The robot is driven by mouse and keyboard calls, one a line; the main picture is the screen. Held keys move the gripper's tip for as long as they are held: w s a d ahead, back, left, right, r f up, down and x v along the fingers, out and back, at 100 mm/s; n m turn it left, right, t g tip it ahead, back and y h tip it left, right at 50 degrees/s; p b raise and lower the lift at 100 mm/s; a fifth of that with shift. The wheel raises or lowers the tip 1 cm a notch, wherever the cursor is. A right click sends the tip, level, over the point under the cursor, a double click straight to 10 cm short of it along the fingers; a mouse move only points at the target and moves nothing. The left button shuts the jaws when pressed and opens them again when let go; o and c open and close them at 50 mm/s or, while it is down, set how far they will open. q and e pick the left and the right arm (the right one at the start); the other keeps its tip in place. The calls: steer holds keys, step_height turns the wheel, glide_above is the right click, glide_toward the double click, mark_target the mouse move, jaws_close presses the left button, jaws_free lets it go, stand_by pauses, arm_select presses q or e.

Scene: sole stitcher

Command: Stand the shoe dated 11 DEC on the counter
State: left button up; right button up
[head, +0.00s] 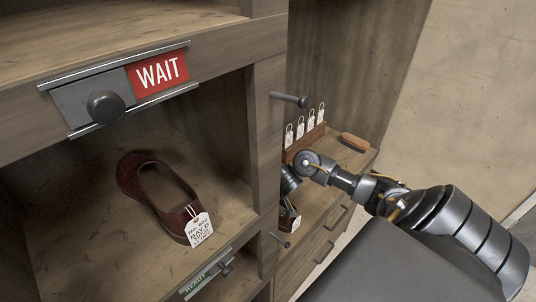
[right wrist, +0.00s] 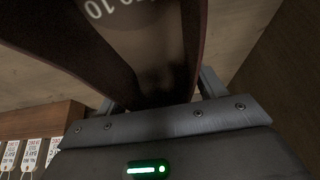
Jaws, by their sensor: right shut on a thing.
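My right gripper (right wrist: 160,98) is shut on a dark red shoe (right wrist: 60,38), whose sides and inner sole fill the top of the right wrist view. Part of a printed number shows on the inner sole. In the head view this held shoe (head: 285,222) shows only in part, low over the counter (head: 312,222), with a white tag hanging; its date is too small to read. The cabinet post hides much of it, and I cannot tell whether it touches the counter. Another dark red shoe (head: 138,180) lies in the left bay with a white tag (head: 198,228); its date is unclear. My left gripper is out of view.
A rack (head: 303,146) with several white tags stands at the back of the counter, beside a brown block (head: 355,141). A red WAIT sign (head: 161,72) with a sliding knobbed plate (head: 75,97) is above the bay; a green READY sign (head: 200,282) is below. Drawers are under the counter.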

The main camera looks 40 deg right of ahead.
steer(key=o, duration=1.3)
steer(key=shift+f, duration=0.1)
steer(key=shift+r, duration=0.25)
steer(key=p+v, duration=0.3)
steer(key=v, duration=0.8)
steer(key=shift+s+a+r+p, duration=0.1)
steer(key=shift+s+r+p, duration=0.1)
steer(key=shift+r+p, duration=0.2)
steer(key=shift+f, duration=0.1)
